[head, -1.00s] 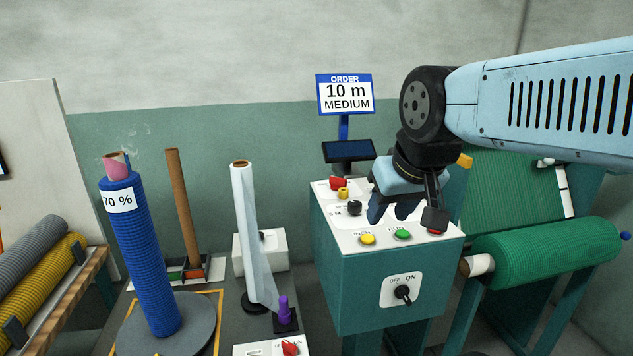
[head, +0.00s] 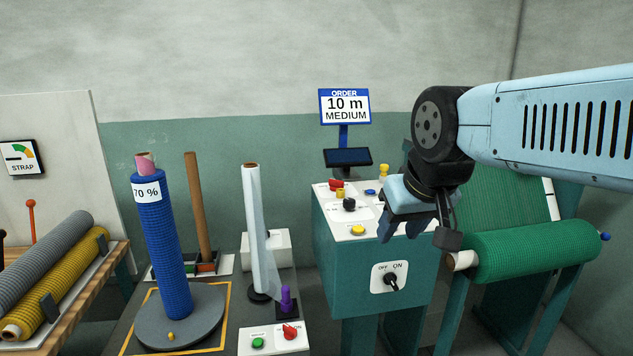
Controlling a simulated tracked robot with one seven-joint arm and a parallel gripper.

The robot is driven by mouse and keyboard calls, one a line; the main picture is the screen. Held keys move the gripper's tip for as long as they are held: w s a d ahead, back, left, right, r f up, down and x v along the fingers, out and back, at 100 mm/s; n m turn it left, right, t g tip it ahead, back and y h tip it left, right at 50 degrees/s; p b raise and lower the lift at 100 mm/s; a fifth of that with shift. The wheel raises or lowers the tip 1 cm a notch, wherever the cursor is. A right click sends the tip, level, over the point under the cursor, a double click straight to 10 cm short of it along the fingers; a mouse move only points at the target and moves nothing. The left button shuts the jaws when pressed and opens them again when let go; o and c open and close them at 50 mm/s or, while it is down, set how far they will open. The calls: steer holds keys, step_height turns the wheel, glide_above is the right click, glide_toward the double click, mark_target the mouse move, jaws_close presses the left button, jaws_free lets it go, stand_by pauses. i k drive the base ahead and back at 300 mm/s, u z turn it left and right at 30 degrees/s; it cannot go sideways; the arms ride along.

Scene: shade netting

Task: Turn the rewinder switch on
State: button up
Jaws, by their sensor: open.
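The OFF/ON switch (head: 391,282) is a black rotary knob on a white plate on the front of the teal control cabinet (head: 350,287). OFF is printed at its upper left and ON at its upper right. The knob is small, and I cannot tell for sure which label it is set to. My gripper (head: 415,238) is open and empty. It hangs above and slightly right of the switch, by the cabinet's top right edge, apart from the knob. It hides part of the cabinet's top panel.
The cabinet's top carries a yellow button (head: 357,230), a black knob (head: 349,204) and a red control (head: 336,185). A green netting roll (head: 530,250) lies close at the right. A blue roll (head: 160,245) and a clear film roll (head: 257,230) stand at left.

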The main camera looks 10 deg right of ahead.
mark_target(334, 184)
steer(key=z, duration=0.15)
steer(key=i, duration=0.95)
steer(key=u, duration=0.05)
